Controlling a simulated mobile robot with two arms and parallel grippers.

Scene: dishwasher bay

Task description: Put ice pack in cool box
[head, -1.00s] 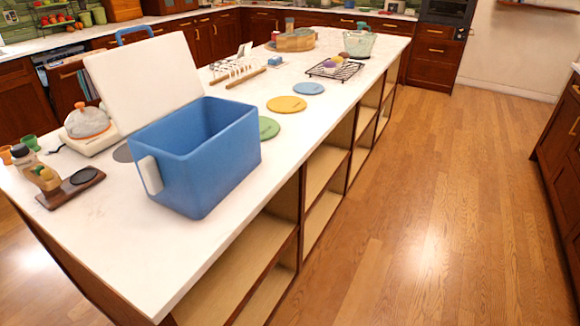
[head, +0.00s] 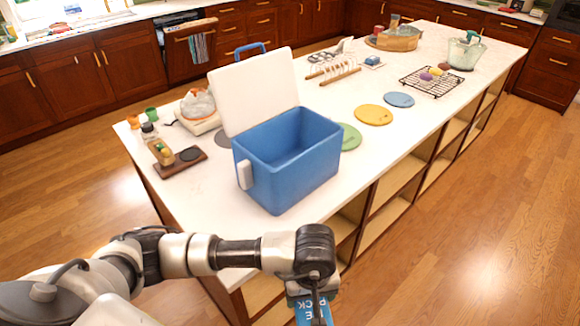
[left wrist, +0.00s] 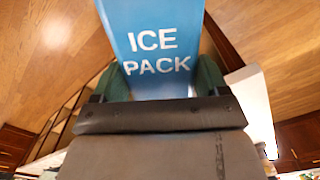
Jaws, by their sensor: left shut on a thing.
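The blue cool box (head: 290,165) stands on the near part of the white island. Its white lid (head: 254,90) is open and tilted back on the far left side. The inside that shows looks empty. My left gripper (head: 312,290) is in front of the box, past the island's near edge, at the bottom of the head view. It is shut on the blue ice pack (head: 312,312), which is partly cut off by the frame. In the left wrist view the ice pack (left wrist: 152,45) is gripped between both fingers, its lettering facing the camera. My right gripper is not in view.
On the island (head: 225,190), a wooden stand with a bottle (head: 165,155) and a bagged item on a white base (head: 197,108) are left of the box. Green, yellow (head: 374,115) and blue discs lie to its right, with a wire rack (head: 432,80) beyond. Floor is clear on the right.

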